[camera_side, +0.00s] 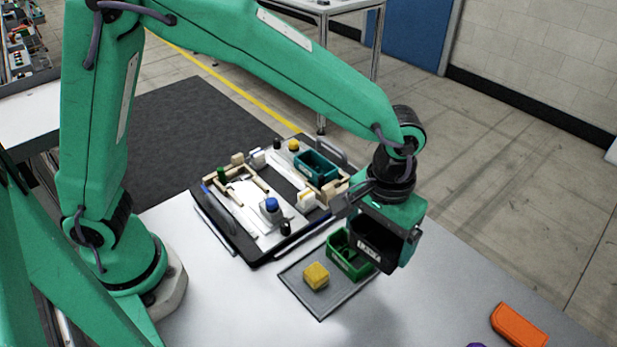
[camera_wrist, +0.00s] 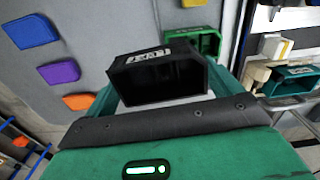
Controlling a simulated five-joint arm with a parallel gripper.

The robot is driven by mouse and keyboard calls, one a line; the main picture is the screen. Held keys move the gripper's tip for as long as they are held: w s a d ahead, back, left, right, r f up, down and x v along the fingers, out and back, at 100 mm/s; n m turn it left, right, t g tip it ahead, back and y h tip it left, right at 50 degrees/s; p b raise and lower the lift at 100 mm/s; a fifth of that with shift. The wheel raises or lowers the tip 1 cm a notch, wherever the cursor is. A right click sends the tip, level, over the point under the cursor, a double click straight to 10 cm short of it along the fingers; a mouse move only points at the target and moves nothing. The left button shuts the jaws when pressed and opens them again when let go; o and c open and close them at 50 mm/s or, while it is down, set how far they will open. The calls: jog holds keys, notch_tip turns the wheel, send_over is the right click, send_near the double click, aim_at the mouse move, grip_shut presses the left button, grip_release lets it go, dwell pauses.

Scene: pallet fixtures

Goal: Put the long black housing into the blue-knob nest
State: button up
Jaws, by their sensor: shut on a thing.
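The black housing (camera_side: 376,243), an open box with a pale label, is held in my gripper (camera_side: 385,222). It hangs above the right end of the small grey tray, clear of it. In the wrist view the black housing (camera_wrist: 158,82) sits between my green fingers, its open side facing the camera. The blue knob (camera_side: 271,205) stands at the front of the dark-edged pallet (camera_side: 246,257), left of my gripper. Tan rails and pale plates lie around it; I cannot tell the exact bounds of its nest. No housing shows beside the blue knob.
A teal housing (camera_side: 317,168) sits near the yellow knob (camera_side: 294,146). The green knob (camera_side: 222,173) is at the pallet's left. The grey tray (camera_side: 322,313) holds a green housing (camera_side: 345,262) and yellow block (camera_side: 316,275). An orange block (camera_side: 518,324) lies at front right.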

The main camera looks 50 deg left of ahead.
jog(key=shift+w+a+r, duration=0.1)
jog(key=shift+w+a, duration=0.1)
jog(key=shift+a, duration=0.4)
jog(key=w+a+r, duration=0.1)
jog(key=a+r, duration=0.1)
jog(key=a, duration=1.6)
jog(key=s+a, duration=0.3)
jog(key=a, duration=0.4)
jog(key=s+a, duration=0.3)
jog(key=a, duration=0.4)
jog(key=shift+s+a+m, duration=0.3)
jog(key=shift+s+m, duration=0.1)
jog(key=shift+f, duration=0.2)
jog(key=shift+f, duration=3.7)
jog(key=shift+f, duration=0.9)
